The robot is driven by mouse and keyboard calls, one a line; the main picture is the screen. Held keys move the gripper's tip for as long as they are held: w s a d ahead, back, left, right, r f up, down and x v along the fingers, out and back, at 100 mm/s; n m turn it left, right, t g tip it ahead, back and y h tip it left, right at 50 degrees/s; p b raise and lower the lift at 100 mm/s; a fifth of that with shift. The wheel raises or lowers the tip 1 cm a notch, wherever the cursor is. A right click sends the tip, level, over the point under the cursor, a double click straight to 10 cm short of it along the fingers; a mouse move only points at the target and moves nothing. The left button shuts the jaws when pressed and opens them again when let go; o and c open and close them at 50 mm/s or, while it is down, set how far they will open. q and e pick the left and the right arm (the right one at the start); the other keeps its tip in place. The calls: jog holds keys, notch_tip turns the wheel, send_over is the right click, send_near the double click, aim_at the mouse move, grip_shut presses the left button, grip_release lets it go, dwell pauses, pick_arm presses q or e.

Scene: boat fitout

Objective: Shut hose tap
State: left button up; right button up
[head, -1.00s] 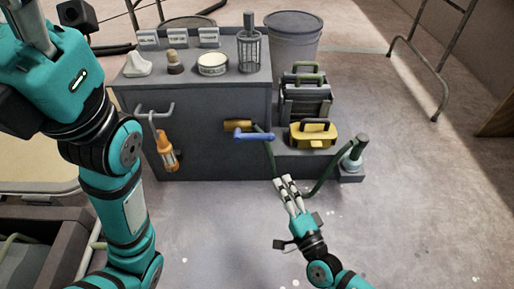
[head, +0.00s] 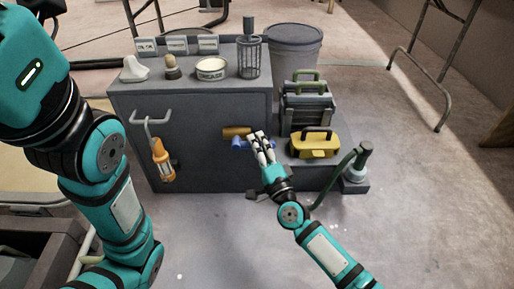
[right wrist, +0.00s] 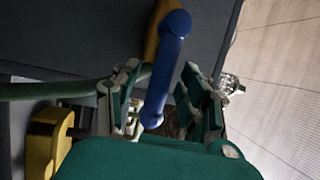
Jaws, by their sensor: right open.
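The hose tap has a brass-coloured body (head: 237,132) on the front of the grey cabinet and a blue lever handle (head: 239,143). In the head view my right gripper (head: 261,144) covers the right part of the lever. In the right wrist view the blue lever (right wrist: 167,70) runs down between the two open fingers of my right gripper (right wrist: 160,95), with the brass body (right wrist: 153,40) behind it. I cannot tell whether a finger touches the lever. A green hose (right wrist: 60,90) passes at the left of that view. My left gripper is out of view; only my left arm shows.
The grey cabinet (head: 205,165) carries a grease tin (head: 211,69) and a wire-cage tool (head: 249,60). An orange lamp (head: 162,160) hangs from its left hook. A yellow toolbox (head: 314,146) stands close right of the tap. A hose stand (head: 356,170) is beyond it. The floor in front is clear.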

jog(key=shift+w+a, duration=0.1)
jog(key=shift+w, duration=0.15)
jog(key=shift+r, duration=0.1)
grip_shut()
dwell(0.3)
